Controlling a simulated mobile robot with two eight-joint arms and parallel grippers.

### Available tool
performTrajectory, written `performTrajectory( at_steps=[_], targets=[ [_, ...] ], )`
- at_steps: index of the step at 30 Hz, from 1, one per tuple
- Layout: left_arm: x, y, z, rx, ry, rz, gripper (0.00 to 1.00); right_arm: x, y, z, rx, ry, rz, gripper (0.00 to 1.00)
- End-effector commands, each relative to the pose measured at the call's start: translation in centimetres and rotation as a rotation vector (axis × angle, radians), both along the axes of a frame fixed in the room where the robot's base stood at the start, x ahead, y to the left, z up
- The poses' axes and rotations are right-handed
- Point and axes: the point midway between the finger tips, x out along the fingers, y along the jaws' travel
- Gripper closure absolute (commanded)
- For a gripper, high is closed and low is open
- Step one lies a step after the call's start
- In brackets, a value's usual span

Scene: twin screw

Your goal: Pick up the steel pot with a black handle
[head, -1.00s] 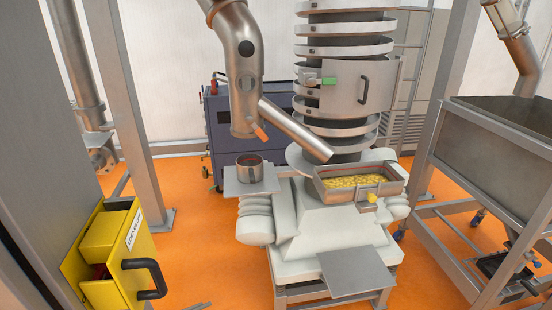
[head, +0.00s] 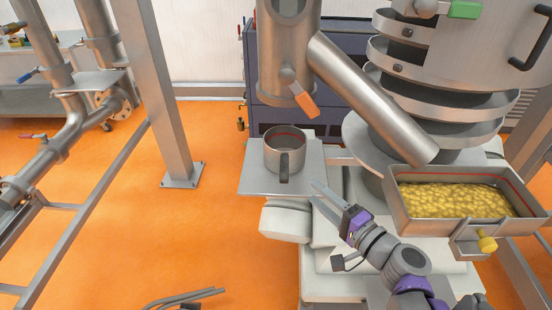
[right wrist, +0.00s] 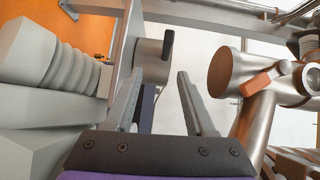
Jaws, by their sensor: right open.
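The steel pot (head: 286,146) with its black handle (head: 284,167) stands upright on a flat metal plate (head: 254,182) in the head view. The handle faces toward me. My right gripper (head: 324,199) is open and empty, below and to the right of the pot, apart from it. In the right wrist view the pot (right wrist: 153,62) and its black handle (right wrist: 168,45) show beyond the open fingers (right wrist: 155,100), a little left of centre. My left gripper is not in view.
A slanted steel pipe (head: 370,95) and an orange lever (head: 303,105) hang above the plate. The orange floor (head: 220,240) on the left is mostly clear.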

Motion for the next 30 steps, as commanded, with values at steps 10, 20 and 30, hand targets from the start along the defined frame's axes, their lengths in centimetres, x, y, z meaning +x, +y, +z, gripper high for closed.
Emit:
performTrajectory(
  at_steps=[10, 20, 30],
  targets=[
    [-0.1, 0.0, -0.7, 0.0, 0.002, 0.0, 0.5, 4.0, 1.8, 0.5, 0.064, -0.013, -0.022, 0.45],
    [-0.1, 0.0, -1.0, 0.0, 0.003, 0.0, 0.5, 6.5, 3.8, 0.3, 0.062, -0.012, -0.022, 0.45],
    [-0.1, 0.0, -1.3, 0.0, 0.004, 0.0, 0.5, 9.4, 6.0, 0.2, 0.062, -0.012, -0.024, 0.45]
  ],
)
